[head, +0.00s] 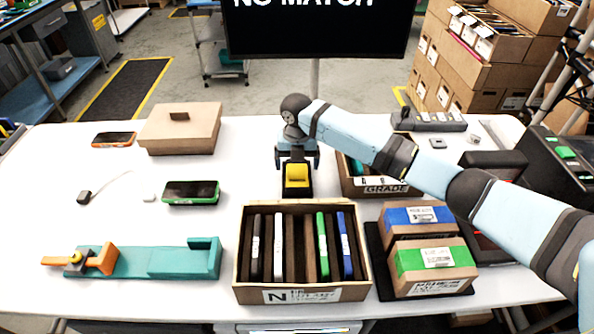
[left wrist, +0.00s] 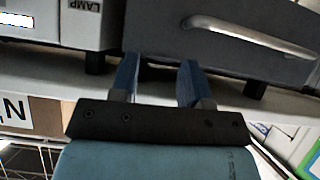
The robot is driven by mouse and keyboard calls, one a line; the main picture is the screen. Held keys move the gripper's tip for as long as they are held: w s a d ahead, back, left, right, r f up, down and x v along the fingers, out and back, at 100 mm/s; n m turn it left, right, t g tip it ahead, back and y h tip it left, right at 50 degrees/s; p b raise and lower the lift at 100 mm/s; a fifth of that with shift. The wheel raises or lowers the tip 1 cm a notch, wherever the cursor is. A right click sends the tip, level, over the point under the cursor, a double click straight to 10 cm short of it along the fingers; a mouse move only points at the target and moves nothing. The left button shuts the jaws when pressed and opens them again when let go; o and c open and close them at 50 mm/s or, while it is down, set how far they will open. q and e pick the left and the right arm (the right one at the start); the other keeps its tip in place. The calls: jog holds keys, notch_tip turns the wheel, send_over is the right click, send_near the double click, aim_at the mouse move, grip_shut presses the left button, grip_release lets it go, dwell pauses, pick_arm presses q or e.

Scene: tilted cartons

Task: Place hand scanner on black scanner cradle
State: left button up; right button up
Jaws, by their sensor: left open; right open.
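The hand scanner (head: 297,173) appears as a yellow block with dark edges, below my right gripper near the middle of the table. It seems to sit in or on the black scanner cradle (head: 297,192), whose dark front shows beneath it. My right gripper (head: 297,163) is open and points down just above the yellow part, its fingers to either side. I cannot tell whether the fingers touch it. My left gripper (left wrist: 158,70) shows only in the left wrist view, open and empty, facing a grey drawer front.
A divided carton (head: 302,291) with several devices stands in front of the cradle. Another carton (head: 385,187) stands right of it, partly behind my right arm. A green phone (head: 190,192) lies left. A teal fixture (head: 185,261) is front left. A monitor (head: 315,30) stands behind.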

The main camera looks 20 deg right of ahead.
aim_at(297, 173)
notch_tip(297, 173, up, 8)
dwell(0.5)
